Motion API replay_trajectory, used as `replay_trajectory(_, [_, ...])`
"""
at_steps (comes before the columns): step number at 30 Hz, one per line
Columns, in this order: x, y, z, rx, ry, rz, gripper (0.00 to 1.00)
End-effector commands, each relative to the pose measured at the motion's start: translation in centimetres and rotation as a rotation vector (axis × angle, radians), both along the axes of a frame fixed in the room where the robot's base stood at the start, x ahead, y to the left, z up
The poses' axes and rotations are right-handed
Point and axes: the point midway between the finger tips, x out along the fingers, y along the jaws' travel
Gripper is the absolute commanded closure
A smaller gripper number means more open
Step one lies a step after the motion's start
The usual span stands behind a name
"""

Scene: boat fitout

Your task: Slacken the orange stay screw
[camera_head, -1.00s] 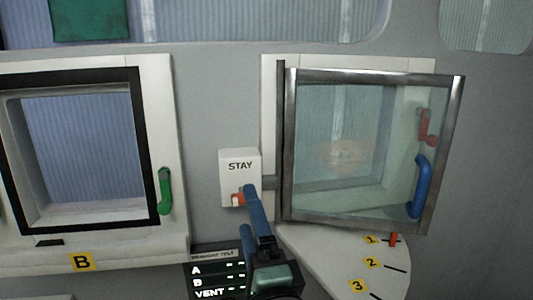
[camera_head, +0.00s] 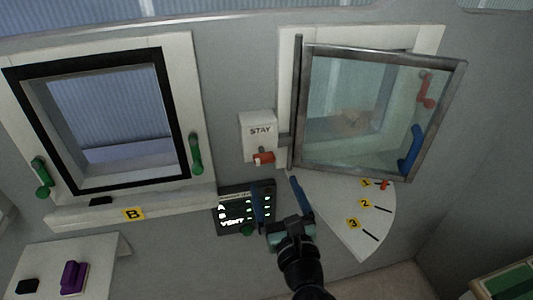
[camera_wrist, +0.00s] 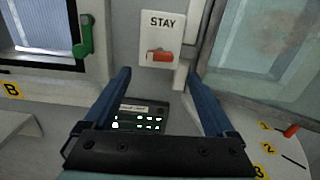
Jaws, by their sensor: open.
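The orange stay screw (camera_head: 263,158) sits low on the white box marked STAY (camera_head: 259,128), on the wall left of the open window. In the wrist view the screw (camera_wrist: 160,56) is a short bar lying about level, ahead between my fingers. My gripper (camera_head: 275,182) is open and empty, below the box, its two blue fingers apart. The fingers also show in the wrist view (camera_wrist: 158,73), and they appear clear of the screw. The glazed window sash (camera_head: 375,115) with a blue handle (camera_head: 411,151) stands swung out, its lower corner near mark 1.
A dark panel (camera_head: 232,222) with lit rows is just behind my gripper. A white quadrant shelf (camera_head: 335,212) numbered 1 to 3 carries an orange peg (camera_head: 385,185). Window B (camera_head: 108,122) with green handles is left. A purple block (camera_head: 74,277) sits lower left.

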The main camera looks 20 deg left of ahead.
Motion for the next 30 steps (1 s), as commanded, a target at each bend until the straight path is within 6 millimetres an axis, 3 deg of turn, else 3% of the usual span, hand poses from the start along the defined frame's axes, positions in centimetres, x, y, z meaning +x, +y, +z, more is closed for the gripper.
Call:
replay_trajectory(6, [3.8, 2.6, 0.2, -0.001, -0.003, 0.002, 0.10])
replay_trajectory(15, [7.3, 5.0, 0.1, -0.002, -0.002, 0.001, 0.10])
replay_trajectory(29, [8.2, 5.6, 0.1, -0.003, -0.003, 0.000, 0.10])
replay_trajectory(30, [8.2, 5.6, 0.1, -0.003, -0.003, 0.000, 0.14])
